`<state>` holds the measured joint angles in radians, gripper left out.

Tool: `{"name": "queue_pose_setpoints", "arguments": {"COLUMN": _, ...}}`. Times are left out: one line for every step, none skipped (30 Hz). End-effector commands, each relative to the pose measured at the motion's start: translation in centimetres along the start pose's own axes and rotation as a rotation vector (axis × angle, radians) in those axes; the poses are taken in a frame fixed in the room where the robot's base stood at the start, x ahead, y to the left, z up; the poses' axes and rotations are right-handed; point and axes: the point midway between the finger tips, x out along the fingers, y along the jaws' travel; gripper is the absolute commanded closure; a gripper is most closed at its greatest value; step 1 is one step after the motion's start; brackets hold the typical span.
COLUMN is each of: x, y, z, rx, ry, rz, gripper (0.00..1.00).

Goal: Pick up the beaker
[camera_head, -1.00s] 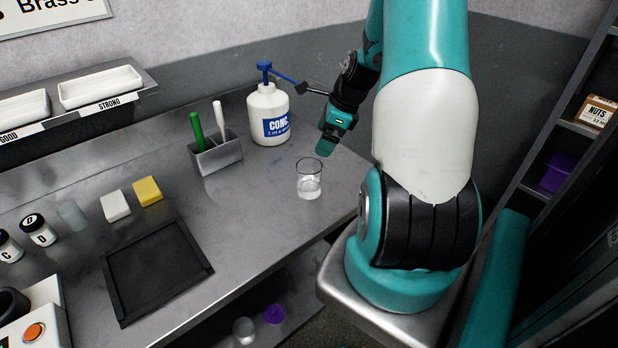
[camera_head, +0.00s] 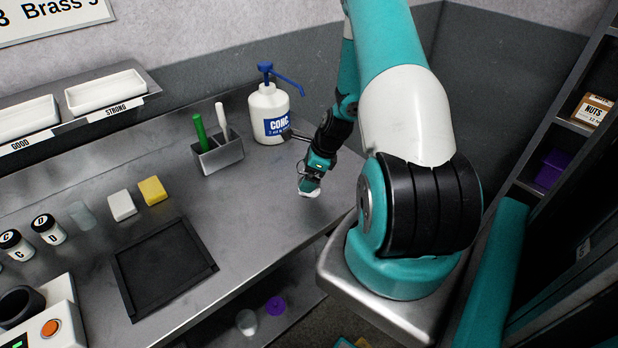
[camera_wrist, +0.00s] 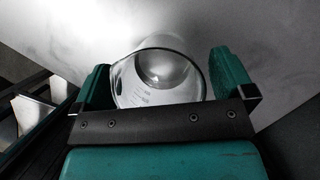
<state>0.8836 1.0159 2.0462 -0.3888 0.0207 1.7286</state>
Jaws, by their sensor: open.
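The clear glass beaker (camera_wrist: 150,85) stands on the grey metal bench, seen from above through its round rim in the wrist view. My gripper (camera_wrist: 160,62) is open, with one teal finger on each side of the beaker. A narrow gap shows between the right finger and the glass; contact at the left finger cannot be told. In the head view my gripper (camera_head: 311,181) covers most of the beaker, and only a pale bit of it shows below the fingers.
A white CONC pump bottle (camera_head: 268,115) stands behind, left of my arm. A grey holder (camera_head: 220,154) with green and white handled tools is further left. A black tray (camera_head: 165,268), a yellow block (camera_head: 153,190) and a white block (camera_head: 122,205) lie on the bench. The bench's front edge is close.

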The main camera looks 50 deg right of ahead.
Motion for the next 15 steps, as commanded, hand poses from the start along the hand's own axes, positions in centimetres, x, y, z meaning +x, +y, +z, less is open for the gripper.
{"name": "queue_pose_setpoints", "arguments": {"x": 0.07, "y": -0.01, "z": 0.01, "rx": 0.000, "ry": 0.000, "rz": 0.000, "gripper": 0.00}}
{"name": "queue_pose_setpoints", "arguments": {"x": 0.10, "y": -0.02, "z": 0.01, "rx": 0.000, "ry": 0.000, "rz": -0.001, "gripper": 0.00}}
{"name": "queue_pose_setpoints", "arguments": {"x": 0.11, "y": -0.02, "z": 0.00, "rx": 0.000, "ry": 0.000, "rz": -0.001, "gripper": 0.00}}
{"name": "queue_pose_setpoints", "arguments": {"x": 0.10, "y": -0.02, "z": 0.00, "rx": 0.000, "ry": 0.000, "rz": -0.001, "gripper": 0.00}}
{"name": "queue_pose_setpoints", "arguments": {"x": 0.11, "y": -0.01, "z": 0.00, "rx": 0.000, "ry": 0.000, "rz": -0.001, "gripper": 0.00}}
{"name": "queue_pose_setpoints", "arguments": {"x": 0.10, "y": -0.01, "z": 0.00, "rx": 0.000, "ry": 0.000, "rz": 0.000, "gripper": 0.00}}
{"name": "queue_pose_setpoints", "arguments": {"x": 0.10, "y": -0.01, "z": 0.00, "rx": 0.000, "ry": 0.000, "rz": 0.000, "gripper": 0.07}}
{"name": "queue_pose_setpoints", "arguments": {"x": 0.10, "y": -0.01, "z": 0.01, "rx": 0.000, "ry": 0.000, "rz": 0.000, "gripper": 0.14}}
{"name": "queue_pose_setpoints", "arguments": {"x": 0.09, "y": 0.00, "z": 0.01, "rx": 0.000, "ry": 0.000, "rz": 0.000, "gripper": 0.23}}
{"name": "queue_pose_setpoints", "arguments": {"x": 0.09, "y": 0.00, "z": 0.01, "rx": 0.000, "ry": 0.000, "rz": 0.000, "gripper": 0.30}}
{"name": "queue_pose_setpoints", "arguments": {"x": 0.09, "y": 0.00, "z": 0.00, "rx": 0.000, "ry": 0.000, "rz": 0.000, "gripper": 0.37}}
{"name": "queue_pose_setpoints", "arguments": {"x": 0.09, "y": 0.00, "z": 0.01, "rx": 0.000, "ry": 0.000, "rz": 0.000, "gripper": 0.46}}
{"name": "queue_pose_setpoints", "arguments": {"x": 0.08, "y": 0.00, "z": 0.01, "rx": 0.000, "ry": 0.000, "rz": 0.000, "gripper": 0.53}}
{"name": "queue_pose_setpoints", "arguments": {"x": 0.08, "y": 0.00, "z": 0.01, "rx": 0.000, "ry": 0.000, "rz": 0.000, "gripper": 0.56}}
{"name": "queue_pose_setpoints", "arguments": {"x": 0.06, "y": -0.02, "z": 0.02, "rx": 0.000, "ry": 0.000, "rz": 0.000, "gripper": 0.56}}
